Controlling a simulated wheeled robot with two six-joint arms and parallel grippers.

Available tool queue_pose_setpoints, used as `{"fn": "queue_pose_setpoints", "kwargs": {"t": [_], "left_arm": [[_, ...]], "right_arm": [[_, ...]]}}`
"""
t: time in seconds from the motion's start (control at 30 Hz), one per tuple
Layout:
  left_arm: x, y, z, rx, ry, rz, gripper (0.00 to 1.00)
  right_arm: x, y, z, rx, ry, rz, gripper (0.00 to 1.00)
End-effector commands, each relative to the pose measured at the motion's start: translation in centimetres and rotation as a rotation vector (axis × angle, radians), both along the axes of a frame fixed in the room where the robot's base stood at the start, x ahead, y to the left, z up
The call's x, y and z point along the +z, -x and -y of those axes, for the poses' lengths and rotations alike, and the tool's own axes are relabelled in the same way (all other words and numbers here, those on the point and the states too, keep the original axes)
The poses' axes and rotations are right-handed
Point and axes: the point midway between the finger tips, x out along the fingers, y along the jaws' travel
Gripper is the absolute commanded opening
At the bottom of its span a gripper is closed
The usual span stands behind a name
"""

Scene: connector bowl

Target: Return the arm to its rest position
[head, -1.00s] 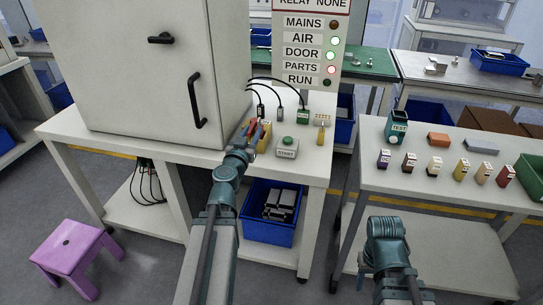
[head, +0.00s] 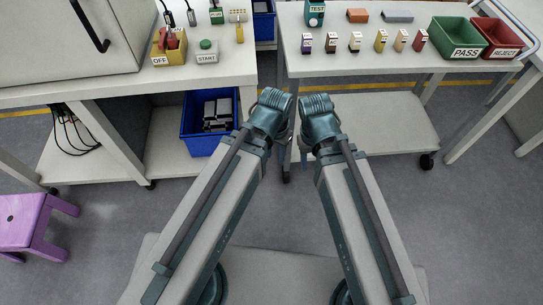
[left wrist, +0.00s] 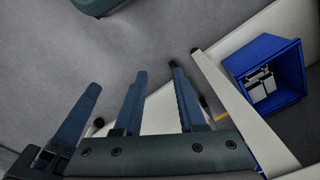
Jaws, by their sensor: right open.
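My left gripper (head: 271,112) is drawn back in front of the tables in the head view, beside my right gripper (head: 318,115). Both point away from me over bare floor, their wrists close together, and their fingers are mostly hidden in that view. In the left wrist view the left gripper's fingers (left wrist: 158,88) are apart with nothing between them. Another dark blue finger shows at the left there, likely from my right gripper. The right gripper is open; I see nothing held in it.
A yellow OFF switch box (head: 169,46) and a START button box (head: 208,52) stand on the left table. A blue bin (head: 196,141) sits below it. The right table (head: 400,60) holds several small labelled blocks, a green PASS bin (head: 459,37) and a red REJECT bin (head: 496,38). A purple stool (head: 35,222) stands left.

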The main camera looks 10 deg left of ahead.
Motion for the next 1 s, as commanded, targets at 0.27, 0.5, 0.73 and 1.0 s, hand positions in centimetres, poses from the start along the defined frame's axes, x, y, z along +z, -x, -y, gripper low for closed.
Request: {"fn": "queue_pose_setpoints", "kwargs": {"t": [0.27, 0.5, 0.73, 1.0], "left_arm": [[0.1, 1.5, -0.9, 0.053, -0.116, -0.041, 0.39], [0.4, 1.4, -0.9, 0.052, -0.113, -0.040, 0.39], [3.7, 1.4, -0.9, 0.052, -0.112, -0.039, 0.39], [11.9, 1.4, -0.9, 0.052, -0.112, -0.039, 0.39]], "right_arm": [[0.0, 0.0, 0.0, 0.000, 0.000, 0.000, 0.50], [0.3, 0.0, 0.0, 0.000, 0.000, 0.000, 0.50], [3.6, 0.0, 0.0, 0.000, 0.000, 0.000, 0.50], [11.7, 0.0, 0.0, -0.001, 0.000, 0.000, 0.50]]}}
